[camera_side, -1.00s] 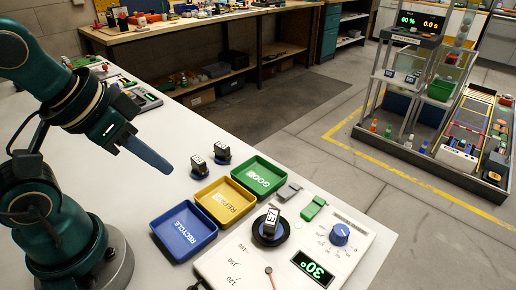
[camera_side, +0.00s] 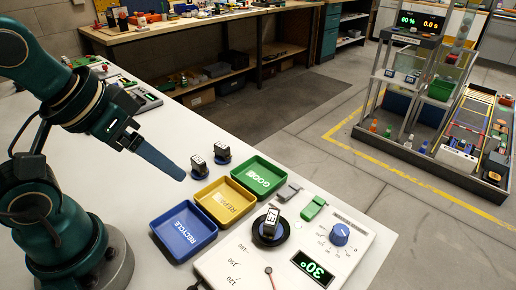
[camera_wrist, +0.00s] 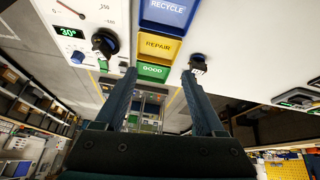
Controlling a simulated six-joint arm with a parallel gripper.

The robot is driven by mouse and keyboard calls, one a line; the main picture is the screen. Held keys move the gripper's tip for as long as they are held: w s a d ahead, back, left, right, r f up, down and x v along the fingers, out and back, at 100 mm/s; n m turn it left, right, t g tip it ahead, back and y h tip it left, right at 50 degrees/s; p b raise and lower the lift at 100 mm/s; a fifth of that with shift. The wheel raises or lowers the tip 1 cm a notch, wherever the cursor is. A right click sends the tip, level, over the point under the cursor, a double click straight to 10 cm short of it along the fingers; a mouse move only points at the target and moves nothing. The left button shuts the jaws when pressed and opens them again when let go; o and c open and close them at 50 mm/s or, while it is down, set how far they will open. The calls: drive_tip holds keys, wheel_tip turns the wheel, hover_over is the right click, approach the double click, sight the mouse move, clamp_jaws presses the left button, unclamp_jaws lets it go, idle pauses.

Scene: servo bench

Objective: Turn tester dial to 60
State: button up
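The white tester (camera_side: 352,272) lies on the right part of the bench. Its blue dial (camera_side: 340,233) has a printed scale around it, and its black display (camera_side: 312,267) reads 30° in green. In the wrist view the dial (camera_wrist: 77,57) and the display (camera_wrist: 68,33) are at the upper left. A dark servo (camera_side: 270,222) with a white label sits on the tester's round black seat.
Blue RECYCLE (camera_side: 183,231), yellow REPAIR (camera_side: 222,203) and green GOOD (camera_side: 259,176) trays stand between my gripper and the tester. Two servos (camera_side: 198,166) (camera_side: 222,153) stand behind them. A grey piece (camera_side: 289,191) and a green piece (camera_side: 313,208) lie at the tester's back edge.

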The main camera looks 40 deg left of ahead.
drive_tip(key=w+d+r+n+t+h, duration=0.1)
drive_tip(key=w+d+r+n, duration=0.1)
drive_tip(key=w+r+n, duration=0.3)
drive_tip(key=n+g+h, duration=0.3)
drive_tip(key=n+h, duration=0.1)
drive_tip(key=n, duration=1.1)
hover_over(340, 229)
drive_tip(key=a, duration=0.6)
wheel_tip(340, 229, down, 6)
drive_tip(key=d+f, duration=0.2)
drive_tip(key=f, duration=0.2)
drive_tip(key=d+f+g, duration=0.1)
drive_tip(key=d+f, duration=0.1)
drive_tip(key=f, duration=0.2)
drive_tip(key=d+f+g, duration=0.1)
drive_tip(key=f, duration=0.3)
drive_tip(key=shift+s+d+y, duration=0.1)
drive_tip(key=shift+d+y, duration=0.2)
drive_tip(key=shift+d, duration=0.1)
clamp_jaws()
